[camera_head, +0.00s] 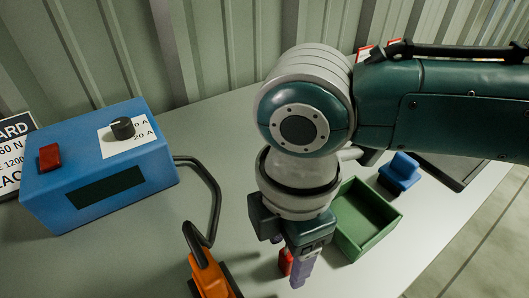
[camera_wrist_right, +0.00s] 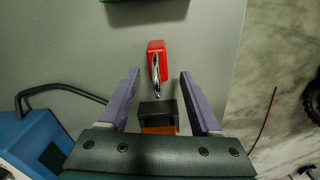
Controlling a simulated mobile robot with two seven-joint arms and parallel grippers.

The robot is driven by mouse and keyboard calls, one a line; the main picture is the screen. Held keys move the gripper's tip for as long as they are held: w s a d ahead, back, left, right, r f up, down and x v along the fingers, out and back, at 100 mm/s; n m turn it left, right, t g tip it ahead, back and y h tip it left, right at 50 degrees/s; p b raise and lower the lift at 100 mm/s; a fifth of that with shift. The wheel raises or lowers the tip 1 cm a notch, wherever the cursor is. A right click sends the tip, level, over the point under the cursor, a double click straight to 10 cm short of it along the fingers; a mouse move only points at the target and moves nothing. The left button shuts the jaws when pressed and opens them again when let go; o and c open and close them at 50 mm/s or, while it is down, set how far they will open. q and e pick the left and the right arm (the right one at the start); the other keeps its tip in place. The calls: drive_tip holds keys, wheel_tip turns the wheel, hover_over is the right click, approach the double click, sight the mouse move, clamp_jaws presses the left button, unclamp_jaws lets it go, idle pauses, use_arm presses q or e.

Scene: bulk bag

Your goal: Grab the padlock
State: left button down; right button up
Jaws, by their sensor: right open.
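The padlock (camera_wrist_right: 156,46) has a red body and a silver shackle that points back toward my right gripper in the right wrist view. It lies on the grey table. In the head view only a red part of the padlock (camera_head: 285,262) shows beside my right gripper (camera_head: 297,282), which covers the rest. In the wrist view my right gripper (camera_wrist_right: 157,74) is open and empty, its two purple fingers apart. The padlock appears centred between the fingertips, its body just beyond them; I cannot tell the height gap. My left gripper is in neither view.
An orange clamp (camera_head: 208,276) with a black cable lies left of my gripper. The cable runs to a blue box (camera_head: 98,165) with a dial. A green open bin (camera_head: 365,243) and a blue object (camera_head: 400,171) stand to the right. A ribbed wall is behind.

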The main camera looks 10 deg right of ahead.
wheel_tip(320, 180, down, 2)
drive_tip(key=shift+f, duration=0.2)
clamp_jaws()
idle(0.4)
drive_tip(key=shift+w, duration=0.1)
